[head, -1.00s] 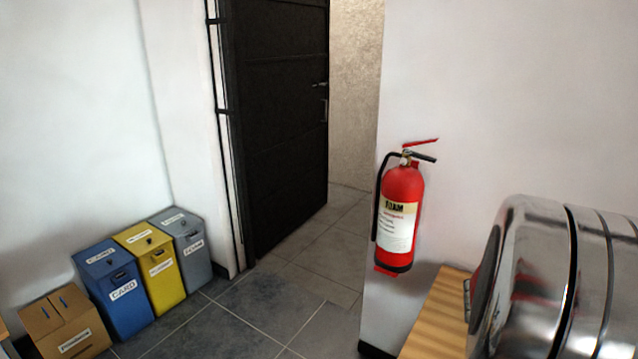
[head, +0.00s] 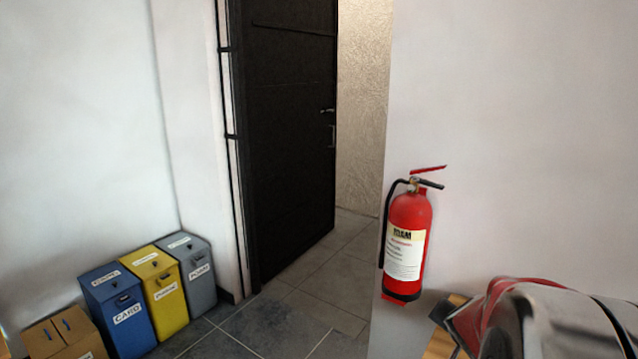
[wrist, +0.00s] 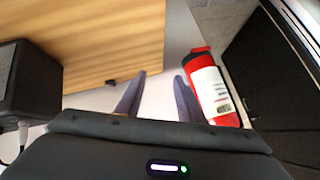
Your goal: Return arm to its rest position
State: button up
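My gripper (wrist: 158,98) shows in the wrist view. Its two grey-purple fingers stand well apart, with pale floor or wall visible between them and nothing held. A wooden surface (wrist: 90,45) fills the upper left of that view, beyond the left finger. The red fire extinguisher (wrist: 208,88) shows just to the right of the right finger; I cannot tell how far away it is. I cannot make out the gripper's fingers in the head view.
In the head view the extinguisher (head: 405,245) hangs on the white wall. A dark door (head: 285,140) stands open behind. Blue (head: 118,310), yellow (head: 158,285) and grey (head: 195,270) bins line the left wall beside a cardboard box (head: 62,338). A black box (wrist: 28,80) is at left in the wrist view.

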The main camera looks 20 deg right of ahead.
jog(key=s+a+r+n+g+y, duration=0.15)
jog(key=a+n+y, duration=0.55)
jog(key=a, duration=1.7)
jog(key=s+a+r+n, duration=0.2)
jog(key=a+r+n, duration=0.1)
jog(key=a, duration=0.3)
jog(key=s+a+r+n, duration=0.3)
jog(key=a+r+n, duration=0.1)
jog(key=a, duration=0.3)
jog(key=shift+s+a+n+t+h, duration=0.25)
jog(key=shift+n+t+h, duration=0.05)
jog(key=shift+t, duration=0.05)
jog(key=shift+r, duration=0.1)
jog(key=shift+c, duration=0.5)
